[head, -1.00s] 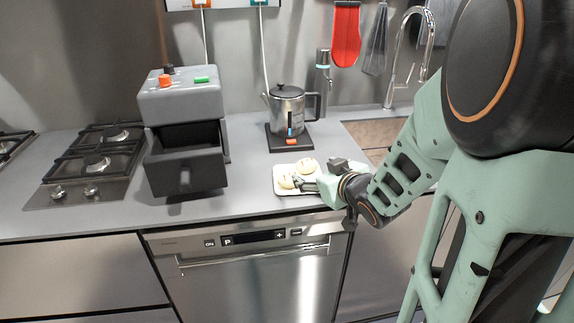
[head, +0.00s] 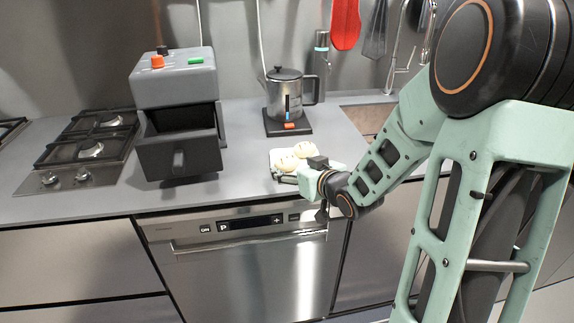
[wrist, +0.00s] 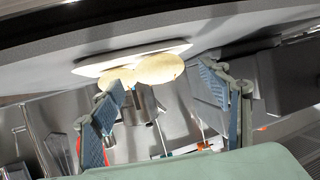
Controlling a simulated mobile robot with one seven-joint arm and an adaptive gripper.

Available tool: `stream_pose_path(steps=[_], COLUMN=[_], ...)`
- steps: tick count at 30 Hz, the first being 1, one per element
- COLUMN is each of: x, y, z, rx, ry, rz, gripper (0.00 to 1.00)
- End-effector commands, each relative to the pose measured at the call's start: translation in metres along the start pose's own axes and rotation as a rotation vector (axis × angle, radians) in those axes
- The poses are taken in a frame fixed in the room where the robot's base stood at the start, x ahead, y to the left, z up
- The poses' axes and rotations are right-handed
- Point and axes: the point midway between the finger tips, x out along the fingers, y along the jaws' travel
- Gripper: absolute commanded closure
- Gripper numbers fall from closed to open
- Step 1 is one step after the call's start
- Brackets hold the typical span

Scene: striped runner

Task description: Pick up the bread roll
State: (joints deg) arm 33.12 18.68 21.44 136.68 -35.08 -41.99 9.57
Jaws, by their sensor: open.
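Two pale, round bread rolls (head: 287,163) sit side by side on a white plate (head: 274,153) near the counter's front edge. In the wrist view the rolls (wrist: 160,68) appear at the top, on the plate (wrist: 95,66), and partly overlap each other. My gripper (head: 283,178) is at the front edge of the plate, reaching in from the right and hiding part of it. In the wrist view my gripper (wrist: 162,88) is open, its two fingers spread apart with the rolls showing between and beyond them. Nothing is held.
A grey box with an open drawer (head: 178,155) stands left of the plate, with bare counter between. A metal kettle (head: 285,95) stands on a dark base behind the plate. A gas hob (head: 85,150) is at the far left. A dishwasher (head: 240,265) is below the counter.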

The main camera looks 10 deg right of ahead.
Motion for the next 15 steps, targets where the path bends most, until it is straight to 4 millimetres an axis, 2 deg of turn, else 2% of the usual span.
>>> stream_pose_path(steps=[6, 15], x=[0.028, 0.034], y=[0.001, 0.002], z=[0.003, 0.002], rx=[0.0, -0.001], ry=[-0.001, 0.0], rz=[-0.001, 0.001], gripper=[0.3, 0.3])
